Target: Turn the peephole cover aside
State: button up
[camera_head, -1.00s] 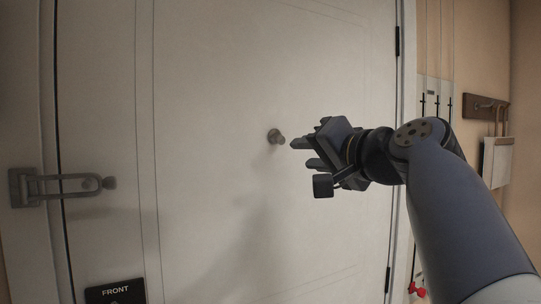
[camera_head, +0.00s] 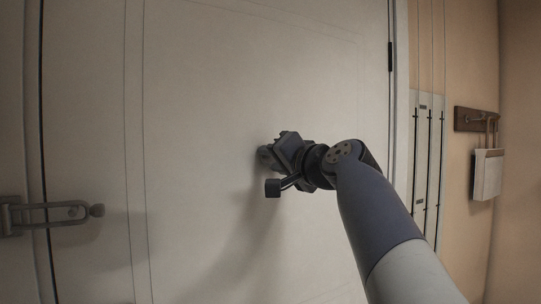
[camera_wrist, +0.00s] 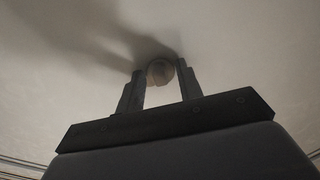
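The peephole cover (camera_head: 264,153) is a small round greyish-brown piece on the white door (camera_head: 200,90). In the head view my gripper (camera_head: 275,150) is at the cover and hides most of it. In the wrist view the cover (camera_wrist: 160,72) shows between the tips of my gripper's two fingers (camera_wrist: 160,78). The fingers stand apart, one on each side of it. The right fingertip is close to the cover; I cannot tell whether either finger touches it.
A swing-bar door latch (camera_head: 50,212) sits on the left door edge. Right of the door, a wall panel with several dark rods (camera_head: 429,160) and a wall hook rack (camera_head: 476,119) with a hanging pale item (camera_head: 487,174) stand clear of my arm.

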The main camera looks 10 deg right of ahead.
grip_shut()
dwell(0.4)
jog(key=shift+a+r+m+p, duration=0.15)
jog(key=shift+r+m+p, duration=0.1)
jog(key=shift+m+p, duration=0.6)
jog(key=shift+a+r+m+p, duration=0.2)
jog(key=shift+m+p, duration=0.2)
jog(key=shift+m, duration=0.75)
jog(key=shift+d, duration=0.1)
grip_release()
